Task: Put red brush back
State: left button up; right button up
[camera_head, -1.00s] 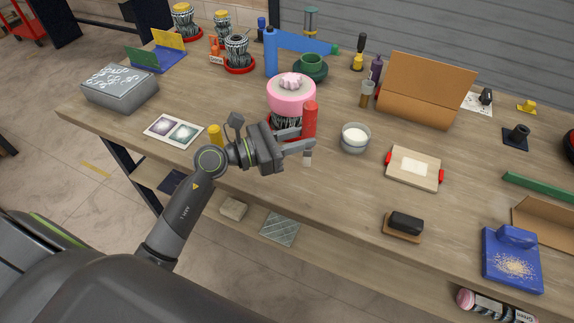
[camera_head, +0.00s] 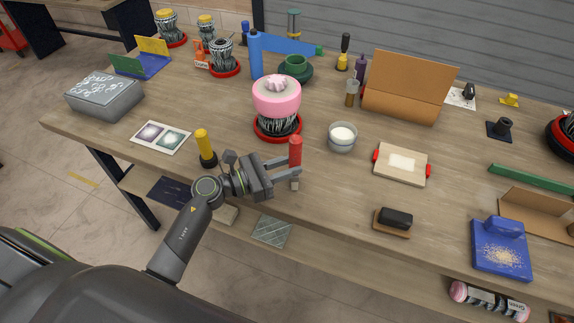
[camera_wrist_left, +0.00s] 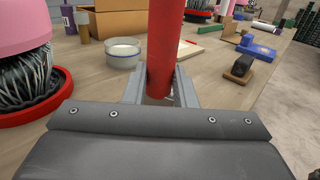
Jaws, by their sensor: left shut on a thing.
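The red brush (camera_head: 295,151) is upright in my left gripper (camera_head: 286,168), which is shut on its red handle. In the left wrist view the red handle (camera_wrist_left: 163,45) stands between the two fingers (camera_wrist_left: 160,88). A pale end shows below the fingers in the head view. The brush is near the table's front edge, in front of the pink-topped pot on a red base (camera_head: 277,100). A yellow-handled brush (camera_head: 203,146) stands in a dark holder just left of my gripper. My right gripper is not in view.
A glass jar with white content (camera_head: 342,137) stands right of the brush. A card with two pictures (camera_head: 161,137) lies left. Bare table lies between the jar and the front edge.

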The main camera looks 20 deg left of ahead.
pick_arm(q)
jog(key=o, duration=0.6)
jog(key=shift+f, duration=0.2)
jog(key=shift+c, duration=0.2)
jog(key=o, duration=0.4)
jog(key=shift+r, duration=0.1)
jog(key=shift+o, duration=0.2)
jog(key=shift+r, duration=0.1)
jog(key=b+v, duration=0.2)
jog(key=v, duration=0.3)
jog(key=b+v, duration=0.2)
jog(key=v, duration=0.3)
jog(key=shift+s+a+f, duration=0.15)
jog(key=shift+a+f, duration=0.05)
jog(key=shift+s+a+r, duration=0.2)
jog(key=shift+s+a, duration=0.35)
